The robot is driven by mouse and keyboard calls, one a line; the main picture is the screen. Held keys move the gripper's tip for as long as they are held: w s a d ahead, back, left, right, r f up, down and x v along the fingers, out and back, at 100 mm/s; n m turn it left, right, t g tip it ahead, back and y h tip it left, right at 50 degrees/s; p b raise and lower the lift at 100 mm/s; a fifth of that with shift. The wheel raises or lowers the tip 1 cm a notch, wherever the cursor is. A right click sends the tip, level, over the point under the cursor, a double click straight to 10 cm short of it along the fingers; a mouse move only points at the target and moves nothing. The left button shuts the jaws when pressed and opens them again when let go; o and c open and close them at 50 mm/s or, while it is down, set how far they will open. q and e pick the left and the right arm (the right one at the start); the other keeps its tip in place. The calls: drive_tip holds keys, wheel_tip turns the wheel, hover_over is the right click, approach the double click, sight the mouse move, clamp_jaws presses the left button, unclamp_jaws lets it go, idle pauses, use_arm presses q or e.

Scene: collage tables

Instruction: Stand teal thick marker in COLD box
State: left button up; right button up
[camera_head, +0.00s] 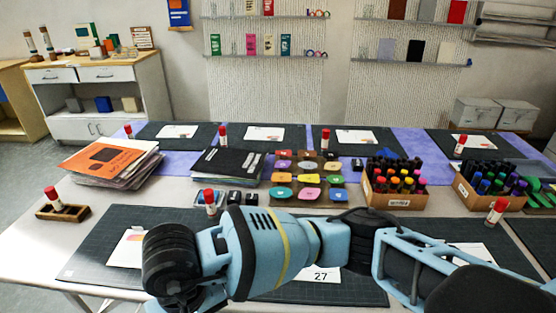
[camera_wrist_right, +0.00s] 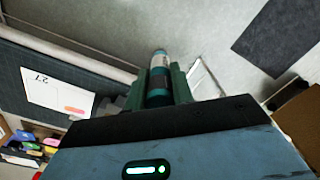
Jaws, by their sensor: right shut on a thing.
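In the right wrist view my right gripper (camera_wrist_right: 158,88) is shut on the teal marker (camera_wrist_right: 159,65). The marker's light-banded end sticks out past the fingertips, and its other end is hidden between the fingers. The marker is out beyond the table edge, over the grey floor. In the head view the wooden box with green, blue and purple markers (camera_head: 486,203), apparently the COLD box, stands at the right of the table. Its label is too small to read. My right arm crosses the front of the head view; its fingers do not show there. My left gripper is not in view.
A similar box of red and yellow markers (camera_head: 398,200) stands left of it. Coloured pads (camera_head: 308,180), a folder stack (camera_head: 110,160) and glue sticks (camera_head: 210,200) stand around. My arm hides part of the dark front mat (camera_head: 90,262).

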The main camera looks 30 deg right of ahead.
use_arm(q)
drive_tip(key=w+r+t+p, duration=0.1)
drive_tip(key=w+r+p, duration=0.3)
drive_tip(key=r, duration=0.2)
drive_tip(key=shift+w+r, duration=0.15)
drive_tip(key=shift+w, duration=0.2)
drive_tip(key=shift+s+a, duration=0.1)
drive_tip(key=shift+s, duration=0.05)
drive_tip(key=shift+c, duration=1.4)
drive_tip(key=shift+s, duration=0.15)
use_arm(e)
drive_tip(key=s+d+f, duration=0.3)
drive_tip(key=d, duration=0.6)
drive_tip(key=s+d+f+m, duration=0.1)
drive_tip(key=s+d+f, duration=0.2)
drive_tip(key=d, duration=0.7)
drive_tip(key=shift+d+f, duration=0.25)
drive_tip(key=shift+f, duration=0.15)
